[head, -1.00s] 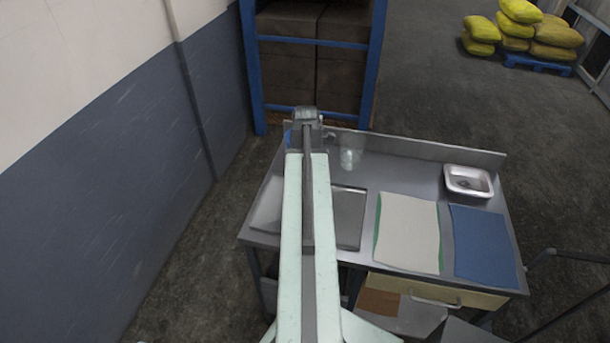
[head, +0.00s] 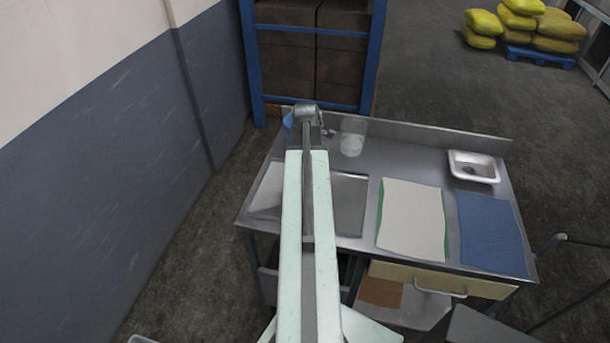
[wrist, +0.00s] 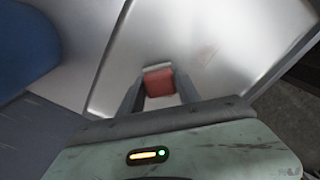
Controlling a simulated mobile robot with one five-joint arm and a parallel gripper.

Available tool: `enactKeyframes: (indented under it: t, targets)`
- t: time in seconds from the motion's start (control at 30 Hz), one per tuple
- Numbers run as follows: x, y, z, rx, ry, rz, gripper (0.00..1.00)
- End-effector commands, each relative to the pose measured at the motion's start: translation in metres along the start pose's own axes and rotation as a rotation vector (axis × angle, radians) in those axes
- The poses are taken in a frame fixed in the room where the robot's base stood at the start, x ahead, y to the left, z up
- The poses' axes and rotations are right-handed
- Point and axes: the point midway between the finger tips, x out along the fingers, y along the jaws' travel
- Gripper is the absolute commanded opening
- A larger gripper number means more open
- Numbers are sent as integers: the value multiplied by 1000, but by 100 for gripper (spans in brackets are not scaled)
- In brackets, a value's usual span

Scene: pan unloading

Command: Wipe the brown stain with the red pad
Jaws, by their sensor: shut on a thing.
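My gripper (wrist: 159,84) is shut on the red pad (wrist: 159,83), which shows between its two fingers in the wrist view. The pad has a pale upper edge. It is over a bright metal surface (wrist: 115,62); I cannot tell whether it touches it. In the head view my arm covers the gripper and pad, and no stain can be made out there.
The metal table (head: 408,165) holds a clear container (head: 352,138) right of my arm, a white cloth (head: 412,218), a blue cloth (head: 492,232) and a small metal dish (head: 472,167). A raised rim runs along the back. A wall (head: 90,200) stands left; a blue rack (head: 250,70) stands behind.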

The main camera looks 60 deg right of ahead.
Motion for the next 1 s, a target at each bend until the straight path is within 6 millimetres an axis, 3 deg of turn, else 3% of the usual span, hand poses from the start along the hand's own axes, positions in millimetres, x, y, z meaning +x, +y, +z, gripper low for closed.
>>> enactKeyframes:
  t: [1.0]
  targets:
    - [18,1,-1,-2,0,0,8]
